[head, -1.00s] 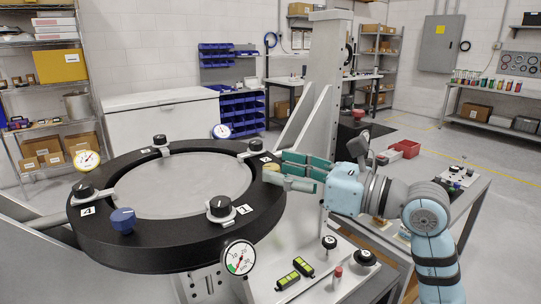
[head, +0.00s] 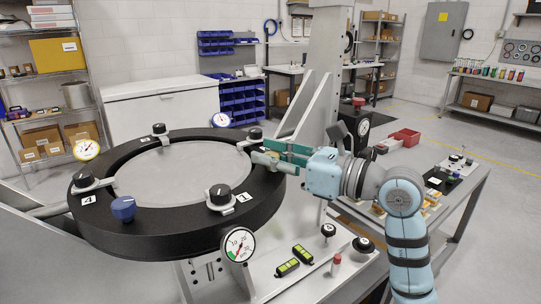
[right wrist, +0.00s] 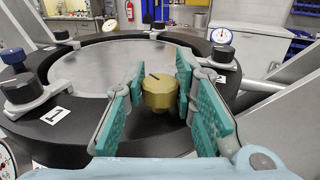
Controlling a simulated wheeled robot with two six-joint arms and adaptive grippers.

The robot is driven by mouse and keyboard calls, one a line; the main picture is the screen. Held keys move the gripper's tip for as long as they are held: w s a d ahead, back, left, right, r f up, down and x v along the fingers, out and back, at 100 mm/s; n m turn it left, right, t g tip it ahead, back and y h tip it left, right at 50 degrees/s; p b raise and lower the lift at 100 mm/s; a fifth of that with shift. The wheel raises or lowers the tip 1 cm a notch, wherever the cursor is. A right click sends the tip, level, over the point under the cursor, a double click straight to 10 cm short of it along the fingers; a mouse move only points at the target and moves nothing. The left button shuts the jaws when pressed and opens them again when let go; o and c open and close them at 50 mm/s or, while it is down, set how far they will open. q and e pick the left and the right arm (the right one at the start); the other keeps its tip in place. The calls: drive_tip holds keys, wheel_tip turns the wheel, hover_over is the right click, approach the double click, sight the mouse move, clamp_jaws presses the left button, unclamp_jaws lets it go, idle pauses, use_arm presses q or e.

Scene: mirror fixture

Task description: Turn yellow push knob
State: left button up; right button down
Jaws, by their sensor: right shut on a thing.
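The yellow push knob (right wrist: 160,92) is a gold faceted knob with a dark line on top. It stands on the near rim of the black ring fixture (right wrist: 75,145) in the right wrist view. My right gripper (right wrist: 160,85) has its teal-padded fingers on either side of the knob, shut on it. In the head view my right gripper (head: 268,154) reaches in from the right to the right side of the black ring (head: 150,232), and its fingers mostly hide the knob. My left gripper is not in view.
The ring also carries several black knobs on clamps (head: 220,195) and a blue knob (head: 123,208). Dial gauges (head: 238,244) sit around its edge. A grey upright (head: 310,110) rises behind the gripper.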

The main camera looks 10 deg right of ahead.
drive_tip(key=shift+n+g+y, duration=1)
drive_tip(key=shift+g, duration=0.2)
drive_tip(key=shift+w+n+g+y, duration=0.1)
drive_tip(key=shift+n+g+y, duration=0.6)
drive_tip(key=shift+g, duration=0.4)
drive_tip(key=n+g+y, duration=0.1)
drive_tip(key=n+g, duration=0.1)
drive_tip(key=g, duration=0.1)
drive_tip(key=n+g+y+p, duration=0.1)
drive_tip(key=n+g, duration=0.1)
drive_tip(key=g, duration=0.1)
drive_tip(key=shift+r+n+g, duration=0.15)
drive_tip(key=shift+n+g, duration=0.15)
drive_tip(key=shift+n+g+p, duration=0.45)
drive_tip(key=shift+n+g, duration=0.75)
drive_tip(key=shift+g, duration=0.6)
drive_tip(key=shift+f+g, duration=0.2)
drive_tip(key=shift+g, duration=0.2)
drive_tip(key=c, duration=1.3)
unclamp_jaws()
